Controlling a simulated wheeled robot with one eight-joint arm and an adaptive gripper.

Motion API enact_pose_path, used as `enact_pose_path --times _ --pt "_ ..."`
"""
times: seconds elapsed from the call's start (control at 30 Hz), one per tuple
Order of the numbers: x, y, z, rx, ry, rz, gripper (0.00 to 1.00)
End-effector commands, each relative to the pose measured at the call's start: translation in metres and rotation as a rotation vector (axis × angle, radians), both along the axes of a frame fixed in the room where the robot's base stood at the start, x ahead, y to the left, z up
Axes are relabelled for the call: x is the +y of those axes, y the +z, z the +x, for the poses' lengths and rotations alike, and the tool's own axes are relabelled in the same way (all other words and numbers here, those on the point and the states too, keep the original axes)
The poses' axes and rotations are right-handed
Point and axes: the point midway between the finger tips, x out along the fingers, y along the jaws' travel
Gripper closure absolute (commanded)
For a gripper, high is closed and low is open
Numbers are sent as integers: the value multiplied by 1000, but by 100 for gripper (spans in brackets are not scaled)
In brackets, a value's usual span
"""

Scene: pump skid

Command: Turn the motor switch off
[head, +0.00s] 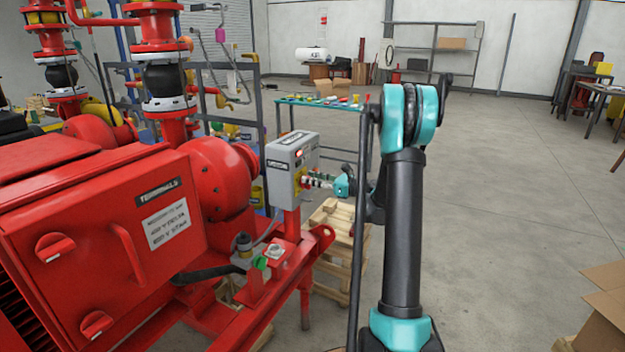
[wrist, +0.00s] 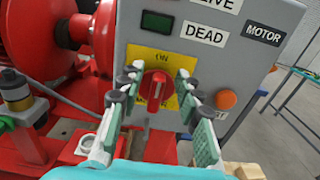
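The motor switch is a red rotary knob (wrist: 155,88) on a yellow plate (wrist: 178,62) marked ON at the top. The knob stands roughly upright, with a pale mark running up and down it. It sits on the front of a grey box (head: 287,172) labelled MOTOR. My gripper (wrist: 157,92) is open, with one finger on each side of the knob. I see gaps between the fingers and the knob. In the head view my gripper (head: 308,181) is at the box's front, and the knob is mostly hidden there.
A red lamp (head: 299,153) is lit on the box. The green lamp (wrist: 157,22) beside DEAD looks dark. An orange button (wrist: 227,99) is right of the plate. Red machinery (head: 90,240) fills the left. A wooden pallet (head: 335,225) lies behind; open floor is at right.

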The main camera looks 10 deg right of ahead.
Motion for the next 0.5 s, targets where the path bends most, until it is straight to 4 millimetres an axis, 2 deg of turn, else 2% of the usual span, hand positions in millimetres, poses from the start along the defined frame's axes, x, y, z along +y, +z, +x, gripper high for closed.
enact_pose_path --times 0.1,0.37,0.5 --pt "0 0 0 0 0 0 68" --pt "0 0 0 0 0 0 100" --pt "0 0 0 0 0 0 100"
